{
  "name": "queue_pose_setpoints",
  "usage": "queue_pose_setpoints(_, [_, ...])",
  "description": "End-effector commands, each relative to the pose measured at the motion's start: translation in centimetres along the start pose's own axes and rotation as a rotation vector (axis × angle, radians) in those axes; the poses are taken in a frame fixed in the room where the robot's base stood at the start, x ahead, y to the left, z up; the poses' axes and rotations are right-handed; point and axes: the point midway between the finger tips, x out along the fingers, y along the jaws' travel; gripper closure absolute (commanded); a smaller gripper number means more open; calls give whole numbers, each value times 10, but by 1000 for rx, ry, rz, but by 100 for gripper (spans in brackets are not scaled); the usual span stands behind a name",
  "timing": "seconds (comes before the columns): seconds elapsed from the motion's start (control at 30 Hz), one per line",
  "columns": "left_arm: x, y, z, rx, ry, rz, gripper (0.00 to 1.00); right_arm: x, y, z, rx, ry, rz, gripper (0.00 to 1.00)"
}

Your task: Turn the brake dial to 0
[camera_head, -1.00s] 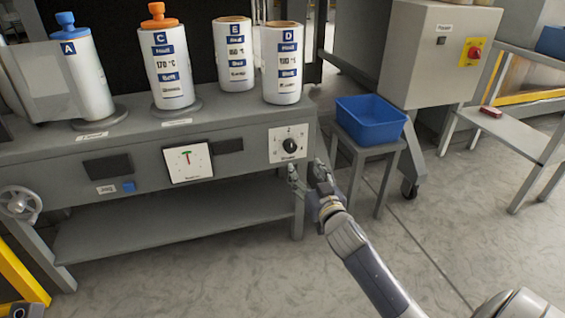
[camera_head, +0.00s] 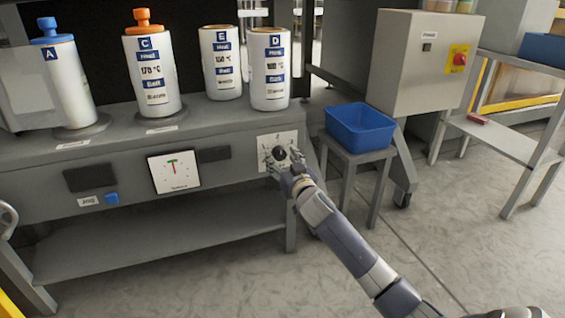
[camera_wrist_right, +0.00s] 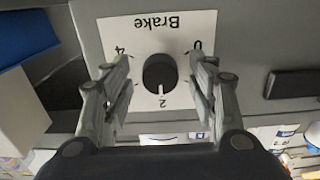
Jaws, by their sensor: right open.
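The brake dial is a round black knob on a white plate (camera_head: 264,140) on the front of the grey bench. In the head view the knob (camera_head: 279,151) is partly covered by my right gripper (camera_head: 284,162). In the right wrist view, which is upside down, the knob (camera_wrist_right: 159,74) has its white mark pointing at 2. The 4 is on the left and the 0 on the right. There my right gripper (camera_wrist_right: 161,70) is open, one finger on each side of the knob, with gaps to it. Contact does not show. My left gripper is not in view.
A white gauge with a green and red marking (camera_head: 174,171) and a blue button (camera_head: 112,198) are on the bench front. Labelled white cylinders (camera_head: 152,75) stand on top. A blue bin (camera_head: 360,128) sits on a small stand to the right.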

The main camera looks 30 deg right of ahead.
Motion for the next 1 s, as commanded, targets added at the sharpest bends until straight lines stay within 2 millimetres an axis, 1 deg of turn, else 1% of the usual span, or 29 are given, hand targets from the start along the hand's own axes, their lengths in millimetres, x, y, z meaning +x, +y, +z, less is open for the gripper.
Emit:
queue_pose_setpoints(0.3, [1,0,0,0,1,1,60,2,0,0,0,0,0,47])
queue_pose_setpoints(0.37, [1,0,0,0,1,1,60,2,0,0,0,0,0,60])
queue_pose_setpoints(0.4, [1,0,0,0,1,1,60,2,0,0,0,0,0,69])
queue_pose_setpoints(0.5, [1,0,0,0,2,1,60,2,0,0,0,0,0,91])
queue_pose_setpoints(0.77, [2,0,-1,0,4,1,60,2,0,-1,-8,0,1,91])
queue_pose_setpoints(0.97, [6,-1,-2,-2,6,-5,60,2,1,-2,-67,-2,2,91])
queue_pose_setpoints(1.0, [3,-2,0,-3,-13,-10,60,2,1,-2,-89,-2,2,91])
